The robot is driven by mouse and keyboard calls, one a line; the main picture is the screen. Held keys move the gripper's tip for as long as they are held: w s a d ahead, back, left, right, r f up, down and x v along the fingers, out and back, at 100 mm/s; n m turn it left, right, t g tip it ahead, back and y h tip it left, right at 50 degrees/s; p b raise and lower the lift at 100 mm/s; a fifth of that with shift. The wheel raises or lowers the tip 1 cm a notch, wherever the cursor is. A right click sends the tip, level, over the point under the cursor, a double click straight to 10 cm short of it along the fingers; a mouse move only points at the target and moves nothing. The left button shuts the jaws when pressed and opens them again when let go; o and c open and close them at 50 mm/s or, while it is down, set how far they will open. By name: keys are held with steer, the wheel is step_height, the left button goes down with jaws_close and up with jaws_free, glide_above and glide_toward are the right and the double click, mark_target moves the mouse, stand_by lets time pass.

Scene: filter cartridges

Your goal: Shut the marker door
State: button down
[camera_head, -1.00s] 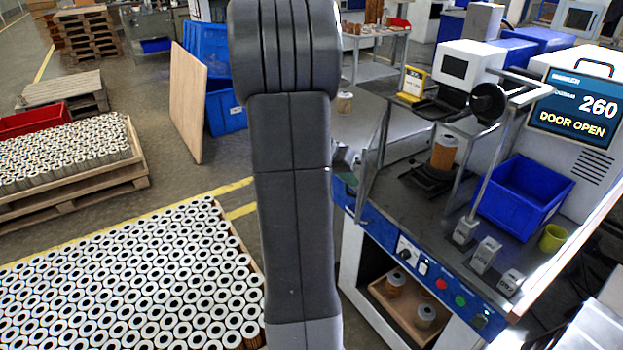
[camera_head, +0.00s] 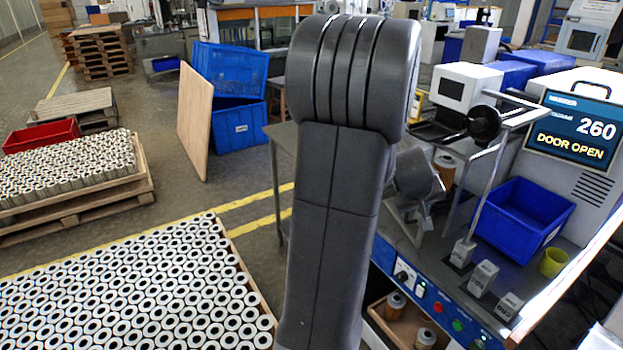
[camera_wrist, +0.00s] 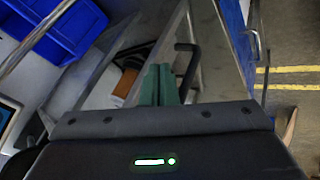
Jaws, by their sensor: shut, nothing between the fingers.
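The marker station's screen (camera_head: 577,127) reads "DOOR OPEN" and 260. In the head view my arm hides most of the door. In the wrist view, a grey metal door frame (camera_wrist: 228,45) stands open, with a black bar handle (camera_wrist: 194,66) beside it. My gripper (camera_wrist: 160,68) has its green fingers together, empty, just left of the handle. I cannot tell whether they touch it. An orange cartridge (camera_head: 444,172) stands inside the marker; it is partly hidden by my wrist. It also shows in the wrist view (camera_wrist: 125,84), left of my fingers.
A blue bin (camera_head: 522,213) and a yellow-green cup (camera_head: 552,262) stand on the bench at right. Buttons (camera_head: 438,307) line its blue front. A large pallet of cartridges (camera_head: 130,290) fills the lower left. Floor with yellow lines (camera_head: 255,208) is clear between.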

steer(key=w+d+p, duration=0.2)
steer(key=d+p, duration=0.4)
steer(key=d, duration=0.3)
steer(key=shift+w+r, duration=0.2)
steer(key=shift+d+r, duration=0.1)
steer(key=shift+d, duration=0.1)
